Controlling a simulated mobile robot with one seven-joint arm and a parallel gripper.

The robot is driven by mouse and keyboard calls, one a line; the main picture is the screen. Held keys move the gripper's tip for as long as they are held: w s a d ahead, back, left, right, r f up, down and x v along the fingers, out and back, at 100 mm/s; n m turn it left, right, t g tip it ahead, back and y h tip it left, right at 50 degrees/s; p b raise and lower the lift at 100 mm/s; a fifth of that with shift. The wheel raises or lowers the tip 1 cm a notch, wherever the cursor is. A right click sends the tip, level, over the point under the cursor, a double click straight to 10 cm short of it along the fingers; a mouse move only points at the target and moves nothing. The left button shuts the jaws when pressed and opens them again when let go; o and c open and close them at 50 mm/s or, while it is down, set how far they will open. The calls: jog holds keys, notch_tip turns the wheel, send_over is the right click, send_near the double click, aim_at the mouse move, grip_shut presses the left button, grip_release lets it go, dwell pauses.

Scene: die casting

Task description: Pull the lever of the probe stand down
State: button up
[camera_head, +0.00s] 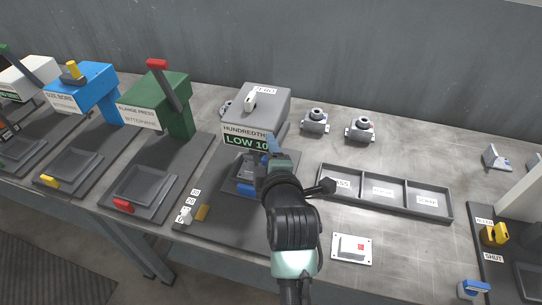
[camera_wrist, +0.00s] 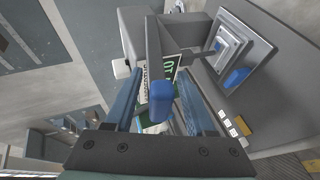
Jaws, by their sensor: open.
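The probe stand (camera_head: 258,103) is a grey box on a dark base, with a display reading "HUNDREDTHS LOW 10" and a white knob on top. In the wrist view, its grey lever (camera_wrist: 153,45) ends in a blue grip (camera_wrist: 161,101). My gripper (camera_head: 273,150) is in front of the stand's right side. In the wrist view, my gripper (camera_wrist: 160,90) is open, with one finger on each side of the blue grip and gaps visible. In the head view my arm largely hides the lever. A stepped metal fixture with a blue part (camera_wrist: 235,77) sits on the base.
A grey three-compartment tray (camera_head: 385,190) lies right of my arm. Metal castings (camera_head: 315,121) stand behind it. The green flange press (camera_head: 160,100) and blue size-bore stand (camera_head: 82,88) are at left.

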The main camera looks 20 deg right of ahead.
jog(key=b+v, duration=0.1)
jog(key=v, duration=1.2)
jog(key=w+a+r+m+t+p, duration=0.1)
jog(key=a+r+m+t, duration=0.1)
jog(key=r, duration=0.7)
jog(key=w+a+r+m+t, duration=0.1)
jog(key=a+r+m+t, duration=0.15)
jog(key=r, duration=0.55)
jog(key=w+a+r+m+t+p, duration=0.1)
jog(key=w+r+m+t, duration=0.15)
jog(key=r, duration=0.65)
jog(key=s+a+r+m+t, duration=0.2)
jog(key=s+r, duration=0.1)
jog(key=r, duration=0.3)
jog(key=s+a+r+m+t+y+p, duration=0.1)
jog(key=s+a+r+m+t, duration=0.1)
jog(key=r, duration=0.5)
jog(key=s+a+r+m+t+y, duration=0.1)
jog(key=s+a+r+m+t, duration=0.1)
jog(key=r, duration=0.5)
jog(key=shift+s+a+m+t, duration=0.35)
jog(key=shift+s+m, duration=0.25)
jog(key=shift+s, duration=0.45)
jog(key=shift+f, duration=0.1)
